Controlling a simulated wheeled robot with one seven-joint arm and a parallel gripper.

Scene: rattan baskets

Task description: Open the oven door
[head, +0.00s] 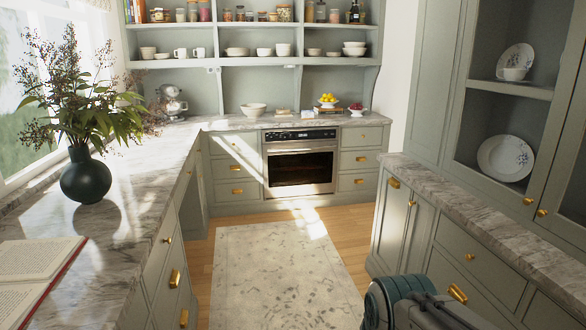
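The oven (299,162) is built into the far cabinets, straight ahead across the kitchen. Its door has a dark window in a steel frame and is shut. A horizontal bar handle (300,150) runs along the top of the door, below a dark control panel. Part of my arm shows at the bottom right of the head view, far from the oven. My gripper is not visible in this view.
A patterned rug (285,275) covers the wooden floor between me and the oven. A marble counter (125,200) with a dark vase (86,175) runs along the left. Cabinets with a marble counter (470,215) stand on the right. The aisle is clear.

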